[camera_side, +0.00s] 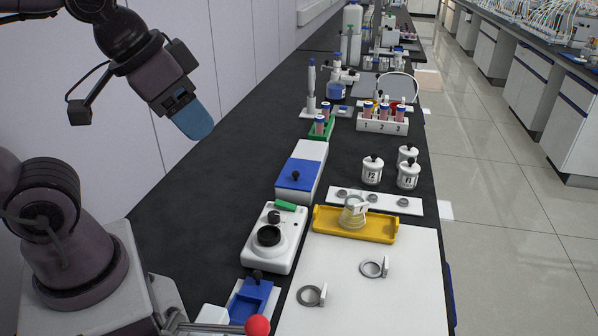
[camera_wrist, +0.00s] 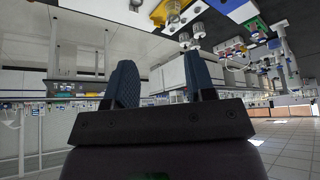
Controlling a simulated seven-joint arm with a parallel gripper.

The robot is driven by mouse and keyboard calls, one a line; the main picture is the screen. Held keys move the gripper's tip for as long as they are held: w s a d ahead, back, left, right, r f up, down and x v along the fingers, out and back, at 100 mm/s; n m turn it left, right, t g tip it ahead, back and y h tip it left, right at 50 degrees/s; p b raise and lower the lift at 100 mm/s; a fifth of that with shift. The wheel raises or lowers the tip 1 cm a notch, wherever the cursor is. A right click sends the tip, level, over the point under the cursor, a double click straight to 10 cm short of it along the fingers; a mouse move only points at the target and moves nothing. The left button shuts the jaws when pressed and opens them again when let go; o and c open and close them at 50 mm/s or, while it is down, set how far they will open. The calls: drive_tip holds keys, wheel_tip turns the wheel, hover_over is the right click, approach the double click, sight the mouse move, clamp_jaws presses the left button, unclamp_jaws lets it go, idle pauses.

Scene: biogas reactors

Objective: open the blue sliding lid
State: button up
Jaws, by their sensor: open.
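The blue sliding lid (camera_side: 297,174) has a small black knob and lies on the near part of a long white box (camera_side: 312,151) in the side view. The far part of the box top is white. My gripper (camera_side: 195,122) is raised in the air to the left of the box, well apart from the lid and touching nothing. In the wrist view my gripper (camera_wrist: 163,78) shows two dark blue padded fingers spread apart with nothing between them.
A white device with a black dial (camera_side: 272,238) stands just nearer than the box. A green rack (camera_side: 321,131) stands behind it. White jars (camera_side: 372,171) and a yellow tray (camera_side: 355,224) with a flask are to the right. The black bench left of the box is clear.

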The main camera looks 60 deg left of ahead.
drive_tip(key=c, duration=0.3)
drive_tip(key=n+g+y, duration=0.5)
drive_tip(key=n, duration=0.6)
approach(296, 173)
drive_tip(key=x, duration=0.9)
drive_tip(key=shift+c, duration=0.2)
